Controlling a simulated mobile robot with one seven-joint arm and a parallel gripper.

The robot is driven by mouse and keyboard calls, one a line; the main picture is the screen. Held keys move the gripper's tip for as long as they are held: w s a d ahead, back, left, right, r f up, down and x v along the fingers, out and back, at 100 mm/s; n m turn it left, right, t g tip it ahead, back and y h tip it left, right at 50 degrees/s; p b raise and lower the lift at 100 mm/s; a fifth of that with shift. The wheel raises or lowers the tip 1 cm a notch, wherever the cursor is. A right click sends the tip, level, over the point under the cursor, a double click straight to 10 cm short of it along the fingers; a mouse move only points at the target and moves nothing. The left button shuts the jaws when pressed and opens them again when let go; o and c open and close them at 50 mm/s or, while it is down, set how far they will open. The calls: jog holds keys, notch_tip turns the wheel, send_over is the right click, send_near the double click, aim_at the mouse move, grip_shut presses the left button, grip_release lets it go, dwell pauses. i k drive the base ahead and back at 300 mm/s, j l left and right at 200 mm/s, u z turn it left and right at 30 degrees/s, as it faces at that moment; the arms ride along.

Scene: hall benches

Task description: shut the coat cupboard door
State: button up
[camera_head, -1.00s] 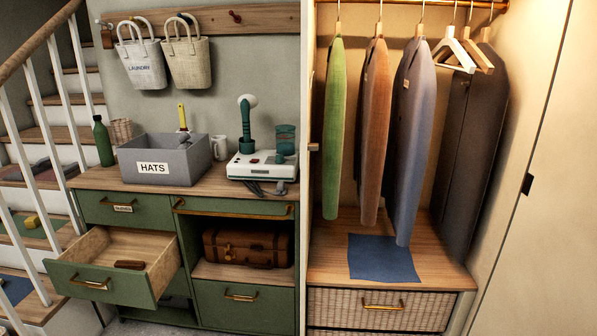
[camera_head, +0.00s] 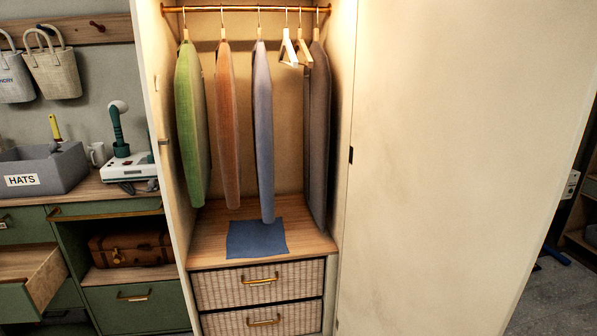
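The coat cupboard (camera_head: 180,200) stands open in the middle of the head view. Its cream door (camera_head: 440,170) is swung wide open to the right, with a dark hinge or catch at its inner edge by the cupboard's right side. Inside, green, rust and grey-blue garments, a dark garment bag (camera_head: 318,140) and pale hangers (camera_head: 290,50) hang from a brass rail (camera_head: 245,9). A blue cloth (camera_head: 256,239) lies flat on the wooden shelf above two wicker drawers (camera_head: 262,287). My gripper is not in view.
A green cabinet (camera_head: 135,303) stands at the left with a drawer (camera_head: 35,275) pulled out. On it are a grey HATS box (camera_head: 45,170) and a white device (camera_head: 130,168). Dark floor (camera_head: 560,295) and shelving show beyond the door at the right.

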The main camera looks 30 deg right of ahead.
aim_at(470, 118)
jog(key=k+l, duration=0.15)
jog(key=l, duration=0.15)
jog(key=k+l+z, duration=0.1)
jog(key=k+l, duration=0.2)
jog(key=l, duration=0.25)
jog(key=l+z, duration=0.1)
jog(key=l, duration=0.95)
